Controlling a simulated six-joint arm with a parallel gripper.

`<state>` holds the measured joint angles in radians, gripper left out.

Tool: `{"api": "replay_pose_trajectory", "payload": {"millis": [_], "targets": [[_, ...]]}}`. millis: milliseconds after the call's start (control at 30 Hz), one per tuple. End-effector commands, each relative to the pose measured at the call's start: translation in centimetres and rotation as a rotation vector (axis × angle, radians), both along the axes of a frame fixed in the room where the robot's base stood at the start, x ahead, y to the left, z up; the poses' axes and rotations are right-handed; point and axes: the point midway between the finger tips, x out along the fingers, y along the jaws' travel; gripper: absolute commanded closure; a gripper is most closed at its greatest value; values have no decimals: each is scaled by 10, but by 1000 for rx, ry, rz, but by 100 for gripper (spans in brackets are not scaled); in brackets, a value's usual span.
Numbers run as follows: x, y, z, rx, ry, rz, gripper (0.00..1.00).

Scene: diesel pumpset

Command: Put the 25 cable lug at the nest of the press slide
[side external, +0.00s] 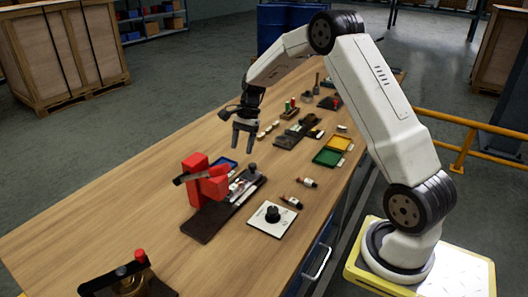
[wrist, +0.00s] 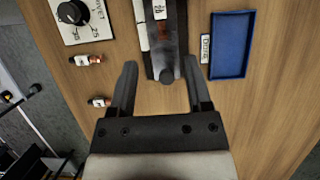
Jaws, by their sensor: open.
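My gripper (side external: 243,148) is open and empty, above the table beyond the red press (side external: 203,182). In the wrist view its fingers (wrist: 159,66) point at the knobbed end of the dark press slide (wrist: 166,48), well above it. The nest cannot be made out clearly. Two small copper-and-white pieces, which look like cable lugs, lie apart on the wood in front of the press: one nearer the dial plate (wrist: 86,60), the other farther from it (wrist: 98,102). Both show in the side view, (side external: 290,201) and (side external: 306,182). Their size marks are not readable.
A white dial plate (side external: 272,214) with a black knob lies beside the press base. A blue tray (wrist: 232,45) is on the slide's other side. Green (side external: 327,157) and yellow (side external: 339,143) trays and several small parts stand farther back. Bare wood lies between lugs and slide.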

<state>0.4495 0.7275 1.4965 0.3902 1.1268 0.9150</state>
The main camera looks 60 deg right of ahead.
Motion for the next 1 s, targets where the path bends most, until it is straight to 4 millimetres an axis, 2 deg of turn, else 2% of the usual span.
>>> {"api": "replay_pose_trajectory", "payload": {"millis": [633, 867, 1000], "targets": [[-2, 5, 1, -13, -10, 30, 36], [-18, 32, 6, -86, -69, 197, 36], [-37, 56, 9, -157, -130, 377, 36]]}}
